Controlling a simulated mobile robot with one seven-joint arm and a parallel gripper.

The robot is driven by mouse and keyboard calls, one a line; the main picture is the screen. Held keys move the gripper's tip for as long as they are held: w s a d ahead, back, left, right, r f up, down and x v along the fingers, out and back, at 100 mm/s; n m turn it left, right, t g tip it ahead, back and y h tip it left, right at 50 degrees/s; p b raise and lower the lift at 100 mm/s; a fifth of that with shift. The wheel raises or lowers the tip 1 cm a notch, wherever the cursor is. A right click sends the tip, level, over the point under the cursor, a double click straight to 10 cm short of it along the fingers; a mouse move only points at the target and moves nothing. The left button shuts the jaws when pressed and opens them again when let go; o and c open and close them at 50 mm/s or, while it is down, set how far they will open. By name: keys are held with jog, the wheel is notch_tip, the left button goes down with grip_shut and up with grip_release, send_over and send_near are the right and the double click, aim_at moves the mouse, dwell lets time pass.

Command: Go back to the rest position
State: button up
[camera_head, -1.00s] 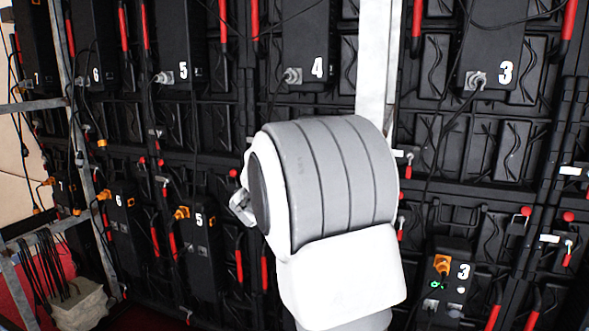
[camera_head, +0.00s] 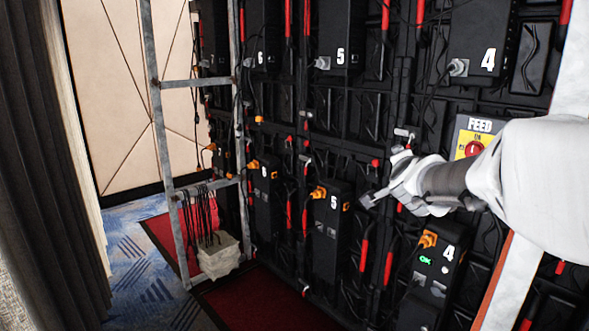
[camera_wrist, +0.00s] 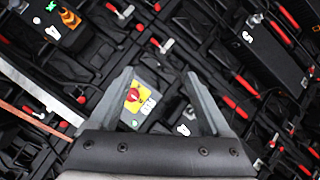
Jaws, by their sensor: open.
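My gripper (camera_head: 372,198) is at the end of my white arm, which reaches in from the right in the head view. In the wrist view my gripper (camera_wrist: 163,88) shows two grey fingers spread apart with nothing held between them. Beyond the fingers is the black back of the video wall. A yellow FEED plate with a red rotary switch (camera_head: 473,148) is partly behind my arm in the head view; the switch also shows between the fingers in the wrist view (camera_wrist: 133,95). I cannot tell the exact gap to the wall.
Black boxes numbered 4 (camera_head: 437,262), 5 (camera_head: 333,228) and 6 (camera_head: 265,203) hang on the wall with cables and red handles. A grey metal frame (camera_head: 165,150) with a pale weight (camera_head: 219,258) stands left. Blue carpet (camera_head: 135,255) lies open beside a dark curtain (camera_head: 40,150).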

jog(key=s+a+f+n+g+y, duration=0.2)
jog(key=s+a+f+n, duration=0.15)
jog(key=s, duration=0.45)
jog(key=s+a+f+n+g+y, duration=0.2)
jog(key=s+a+n, duration=0.25)
jog(key=s, duration=0.25)
jog(key=s+a+f+n+g+y, duration=0.2)
jog(key=s+a+f+n, duration=0.15)
jog(key=s, duration=0.45)
jog(key=s+d+f+n+g+h, duration=0.1)
jog(key=s+f+n+g, duration=0.1)
jog(key=s, duration=0.3)
jog(key=s+d+f+n+g, duration=0.1)
jog(key=s+f+n, duration=0.15)
jog(key=s, duration=0.35)
notch_tip(320, 180, up, 15)
jog(key=w+p, duration=0.1)
jog(key=p, duration=1.4)
jog(key=shift+a+r+m, duration=0.15)
jog(key=shift+a+m, duration=0.1)
jog(key=shift+m, duration=0.15)
jog(key=shift+w, duration=0.1)
